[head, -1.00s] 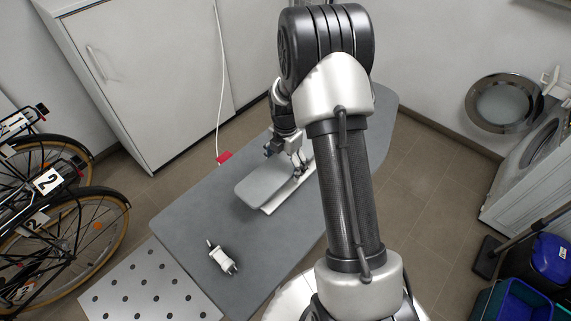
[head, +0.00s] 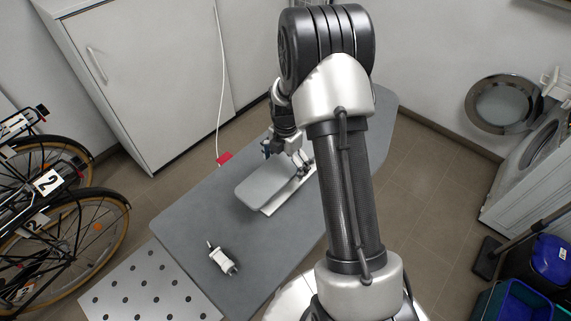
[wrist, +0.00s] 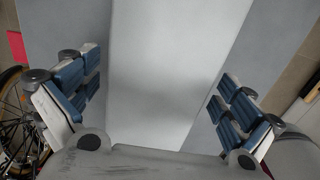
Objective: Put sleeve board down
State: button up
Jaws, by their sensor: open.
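The sleeve board (head: 266,188) is a pale grey, narrow padded board lying on the grey ironing table (head: 190,226), toward its middle. My gripper (head: 284,152) is at the board's far end, partly hidden by my arm. In the wrist view the sleeve board (wrist: 168,70) runs between the two blue-padded fingers of my gripper (wrist: 158,100). The fingers are spread wide with a gap on either side of the board, so it is open. The board's far right part is hidden behind my arm.
A small white and black plug-like device (head: 223,260) lies on the table's near left. A red item (head: 224,158) with a white cord is at the far edge. Bicycles (head: 60,220) stand at left, a washer with an open round door (head: 500,103) at right.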

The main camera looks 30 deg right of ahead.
jog(key=s+a+r+m+t+p, duration=0.1)
jog(key=s+a+r+m+p, duration=0.15)
jog(key=r, duration=0.85)
jog(key=s+a+r+m+p, duration=0.1)
jog(key=a+r+m, duration=0.15)
jog(key=r, duration=0.85)
jog(key=s+a+r+m+t, duration=0.1)
jog(key=s+a+r+m, duration=0.2)
jog(key=s+m, duration=0.2)
jog(key=s+a+r+m+t, duration=0.1)
jog(key=s+a+r+m, duration=0.2)
jog(key=s+m, duration=0.3)
jog(key=s+a+r+m+t, duration=0.1)
jog(key=s+a+r+m, duration=0.2)
jog(key=s+m, duration=0.3)
jog(key=s, duration=0.5)
jog(key=shift+s+r+t, duration=0.15)
jog(key=shift+r+t, duration=0.1)
jog(key=shift+t, duration=0.05)
